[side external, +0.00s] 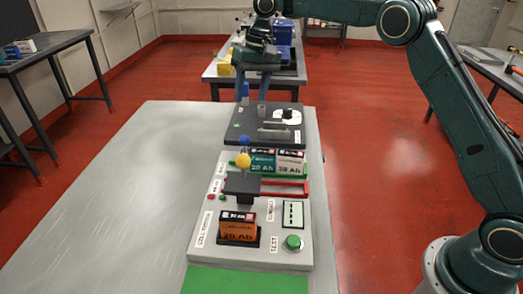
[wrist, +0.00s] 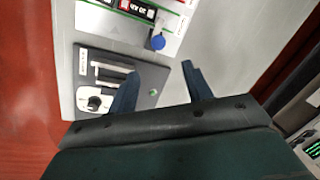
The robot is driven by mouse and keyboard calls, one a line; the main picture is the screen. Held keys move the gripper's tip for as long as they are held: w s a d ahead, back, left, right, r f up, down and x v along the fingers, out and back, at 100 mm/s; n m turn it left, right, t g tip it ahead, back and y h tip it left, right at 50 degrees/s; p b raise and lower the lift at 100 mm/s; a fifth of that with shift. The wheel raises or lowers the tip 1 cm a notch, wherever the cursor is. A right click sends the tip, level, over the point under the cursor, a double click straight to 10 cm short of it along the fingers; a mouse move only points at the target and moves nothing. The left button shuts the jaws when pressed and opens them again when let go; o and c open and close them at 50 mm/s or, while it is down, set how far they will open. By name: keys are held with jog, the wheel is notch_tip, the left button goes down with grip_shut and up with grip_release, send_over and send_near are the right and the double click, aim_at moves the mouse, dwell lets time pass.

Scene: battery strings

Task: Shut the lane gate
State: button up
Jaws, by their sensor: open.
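My gripper (side external: 253,98) is open and empty, above the far end of the dark plate (side external: 241,128). Its two fingers are spread in the wrist view (wrist: 158,80), with the plate (wrist: 143,99) below and to the left. A blue ball knob (side external: 244,140) stands near the plate's front edge, apart from the fingers; it also shows in the wrist view (wrist: 158,42). A yellow ball knob (side external: 243,160) stands closer, above a dark block (side external: 242,186). I cannot tell for certain which part is the lane gate, or its position.
Teal (side external: 262,162) and white-and-green (side external: 291,163) batteries stand behind a red rail (side external: 291,188). An orange battery (side external: 238,230) and a green button (side external: 293,242) are at the front of the grey panel (side external: 205,232). The table's left side (side external: 120,200) is clear.

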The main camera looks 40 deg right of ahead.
aim_at(244, 139)
jog(key=f, duration=0.4)
jog(key=a+f, duration=0.1)
jog(key=f, duration=0.3)
jog(key=a+f, duration=0.1)
jog(key=f, duration=0.3)
jog(key=shift+w+a+f, duration=0.1)
jog(key=shift+w+f, duration=0.1)
jog(key=shift+f, duration=0.1)
grip_shut()
jog(key=shift+s+a, duration=0.9)
jog(key=shift+a, duration=0.05)
grip_release()
jog(key=shift+r, duration=0.15)
